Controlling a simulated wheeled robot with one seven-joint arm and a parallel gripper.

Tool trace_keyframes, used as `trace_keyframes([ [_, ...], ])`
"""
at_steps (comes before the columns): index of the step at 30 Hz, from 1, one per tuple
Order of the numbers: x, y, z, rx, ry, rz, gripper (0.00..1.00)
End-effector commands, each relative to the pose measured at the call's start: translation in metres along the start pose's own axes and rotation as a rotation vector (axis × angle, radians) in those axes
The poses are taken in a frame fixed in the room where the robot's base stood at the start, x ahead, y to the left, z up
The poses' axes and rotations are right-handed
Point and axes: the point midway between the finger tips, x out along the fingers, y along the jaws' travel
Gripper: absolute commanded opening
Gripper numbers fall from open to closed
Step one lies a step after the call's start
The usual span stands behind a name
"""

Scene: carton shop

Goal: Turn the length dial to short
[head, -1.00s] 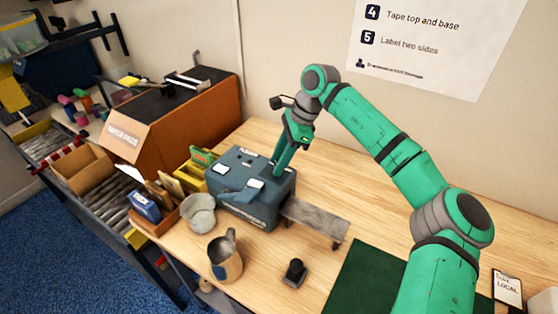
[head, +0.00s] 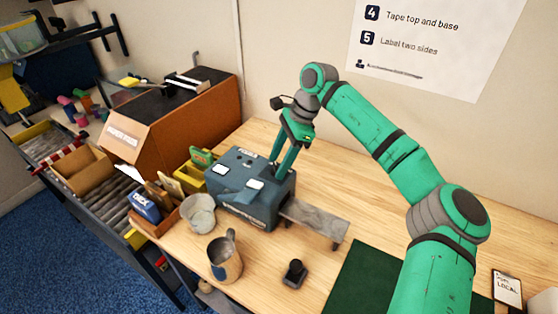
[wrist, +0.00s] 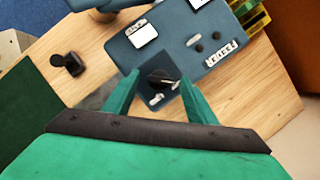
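The blue-grey machine (head: 250,208) stands on the wooden bench. In the wrist view, its black round dial (wrist: 158,77) has a pale pointer mark and small pale labels beside it that I cannot read. My gripper (wrist: 160,79) is open, with one green finger on each side of the dial and visible gaps between. I cannot tell how far the fingertips are above the machine's top. In the head view, my gripper (head: 285,168) reaches down at the machine's rear right, and the dial is not clearly visible.
A grey metal outfeed (head: 314,219) extends right from the machine. Yellow bins (head: 196,172) are at the left. A green mat (head: 362,285) lies at front right.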

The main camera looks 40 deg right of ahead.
Motion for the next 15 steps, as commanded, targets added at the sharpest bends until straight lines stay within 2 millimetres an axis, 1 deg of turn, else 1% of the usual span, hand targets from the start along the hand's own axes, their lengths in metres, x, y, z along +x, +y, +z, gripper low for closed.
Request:
trace_keyframes([
  [5,-0.001,0.0,0.0,0.0,-0.001,0.0,0.52],
  [8,-0.006,0.0,0.0,0.0,0.0,-0.001,0.52],
  [11,-0.019,0.0,0.0,0.0,0.0,-0.001,0.52],
  [15,-0.045,-0.001,0.0,0.001,0.001,-0.002,0.52],
])
